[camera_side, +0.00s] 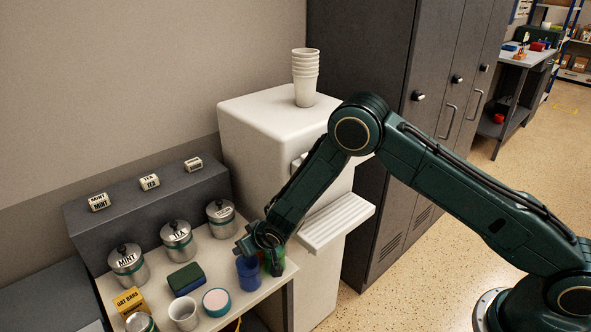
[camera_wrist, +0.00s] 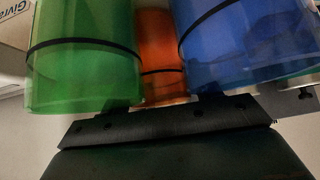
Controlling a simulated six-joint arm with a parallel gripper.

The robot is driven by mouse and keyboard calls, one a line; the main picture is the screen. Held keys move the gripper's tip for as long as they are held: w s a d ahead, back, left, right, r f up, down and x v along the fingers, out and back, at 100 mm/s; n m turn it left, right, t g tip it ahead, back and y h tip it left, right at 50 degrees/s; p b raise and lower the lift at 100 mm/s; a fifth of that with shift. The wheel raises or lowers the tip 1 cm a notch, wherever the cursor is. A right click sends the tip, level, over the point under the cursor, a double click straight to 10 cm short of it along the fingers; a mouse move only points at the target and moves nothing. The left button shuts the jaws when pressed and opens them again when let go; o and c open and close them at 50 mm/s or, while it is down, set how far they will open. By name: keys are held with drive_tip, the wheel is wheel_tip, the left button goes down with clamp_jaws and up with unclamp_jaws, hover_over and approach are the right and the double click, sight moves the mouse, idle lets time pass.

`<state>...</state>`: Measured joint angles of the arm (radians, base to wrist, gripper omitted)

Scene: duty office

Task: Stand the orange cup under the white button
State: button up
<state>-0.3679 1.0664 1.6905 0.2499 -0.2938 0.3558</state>
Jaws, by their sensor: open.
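The orange cup (camera_wrist: 160,55) shows in the wrist view between and behind a green cup (camera_wrist: 85,60) on the left and a blue cup (camera_wrist: 250,45) on the right. In the side view I cannot make out the orange cup; my wrist hides that spot. The blue cup (camera_side: 248,272) and green cup (camera_side: 277,255) stand at the counter's right end there. My gripper (camera_side: 266,262) is open, low among these cups; its fingertips are mostly hidden. The white dispenser (camera_side: 250,130) has a small white part (camera_side: 297,164) on its front, largely behind my arm; I cannot tell whether it is the button.
A ribbed white shelf (camera_side: 336,221) juts from the dispenser, clear on top. Stacked white cups (camera_side: 305,75) stand on the dispenser. Left on the counter are labelled canisters (camera_side: 177,240), a green-blue block (camera_side: 186,279), a white cup (camera_side: 183,313) and a round teal-rimmed thing (camera_side: 216,301).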

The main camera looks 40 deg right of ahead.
drive_tip(key=shift+w+f, duration=0.15)
drive_tip(key=shift+c, duration=0.2)
drive_tip(key=c, duration=0.8)
drive_tip(key=shift+r, duration=0.2)
wheel_tip(320, 180, up, 20)
drive_tip(key=shift+f, duration=0.15)
idle(0.3)
idle(0.5)
